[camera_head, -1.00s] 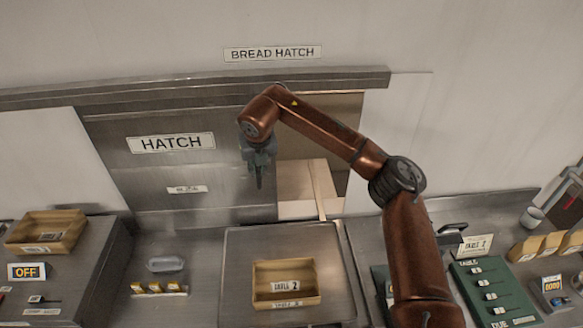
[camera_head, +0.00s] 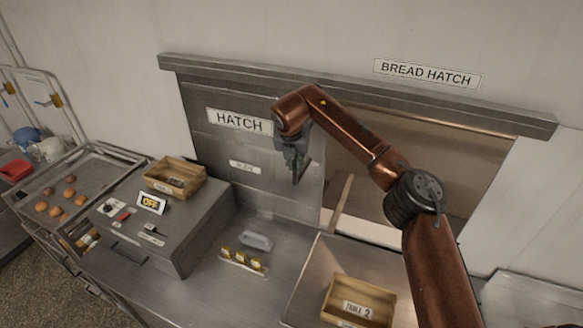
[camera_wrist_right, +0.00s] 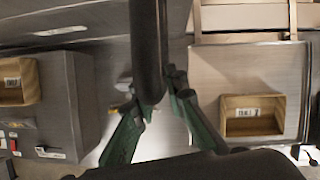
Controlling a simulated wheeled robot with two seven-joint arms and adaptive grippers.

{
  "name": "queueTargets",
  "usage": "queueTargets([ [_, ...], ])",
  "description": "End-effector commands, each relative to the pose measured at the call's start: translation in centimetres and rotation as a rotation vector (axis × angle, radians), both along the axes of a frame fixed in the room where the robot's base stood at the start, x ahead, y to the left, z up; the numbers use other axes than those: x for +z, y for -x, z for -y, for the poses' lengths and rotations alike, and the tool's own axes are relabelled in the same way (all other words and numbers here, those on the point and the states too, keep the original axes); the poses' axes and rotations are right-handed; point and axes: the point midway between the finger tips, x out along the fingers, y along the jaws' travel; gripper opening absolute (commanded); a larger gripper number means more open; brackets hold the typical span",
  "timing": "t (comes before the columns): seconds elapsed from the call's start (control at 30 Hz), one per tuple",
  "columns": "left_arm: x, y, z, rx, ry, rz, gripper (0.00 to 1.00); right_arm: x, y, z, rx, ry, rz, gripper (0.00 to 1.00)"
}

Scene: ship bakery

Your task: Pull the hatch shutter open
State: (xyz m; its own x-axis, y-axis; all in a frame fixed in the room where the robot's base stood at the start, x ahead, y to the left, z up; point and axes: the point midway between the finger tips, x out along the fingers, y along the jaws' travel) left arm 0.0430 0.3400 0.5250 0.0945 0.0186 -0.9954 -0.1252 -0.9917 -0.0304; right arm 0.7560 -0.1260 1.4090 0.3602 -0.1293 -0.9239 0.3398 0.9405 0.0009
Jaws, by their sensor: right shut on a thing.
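The hatch shutter (camera_head: 225,150) is a grey metal panel with a HATCH label, under a metal top rail (camera_head: 340,88). It stands at the left part of the frame, and a wide opening (camera_head: 440,170) shows to its right. My right gripper (camera_head: 297,170) is at the shutter's right edge, shut on its handle. In the right wrist view the handle (camera_wrist_right: 147,50) is a dark upright bar between the green-grey fingers (camera_wrist_right: 158,98). In the head view the gripper hides most of the handle. My left gripper is not in view.
Below is a metal counter with a grey block (camera_head: 165,215) carrying a wooden box (camera_head: 175,182) and an OFF sign (camera_head: 151,203). A TABLE 2 wooden box (camera_head: 358,300) sits at front right. A tray of buns (camera_head: 85,178) is at far left.

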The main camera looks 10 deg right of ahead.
Motion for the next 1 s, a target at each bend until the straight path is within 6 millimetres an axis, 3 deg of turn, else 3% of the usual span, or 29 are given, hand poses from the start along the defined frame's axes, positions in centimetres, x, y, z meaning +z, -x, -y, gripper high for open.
queueTargets([
  [0.4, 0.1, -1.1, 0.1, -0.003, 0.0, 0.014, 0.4, 0.2, -0.2, 0.0, -0.005, -0.003, 0.003, 0.0],
  [0.43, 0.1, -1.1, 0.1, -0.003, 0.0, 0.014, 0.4, 0.2, -0.2, 0.0, -0.005, -0.003, 0.004, 0.14],
  [0.67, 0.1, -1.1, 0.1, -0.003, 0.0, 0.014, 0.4, 0.1, -0.2, 0.0, -0.005, -0.001, 0.002, 0.3],
  [1.0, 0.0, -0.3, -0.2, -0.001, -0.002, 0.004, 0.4, 0.4, -0.1, 0.0, -0.004, -0.001, 0.001, 0.3],
])
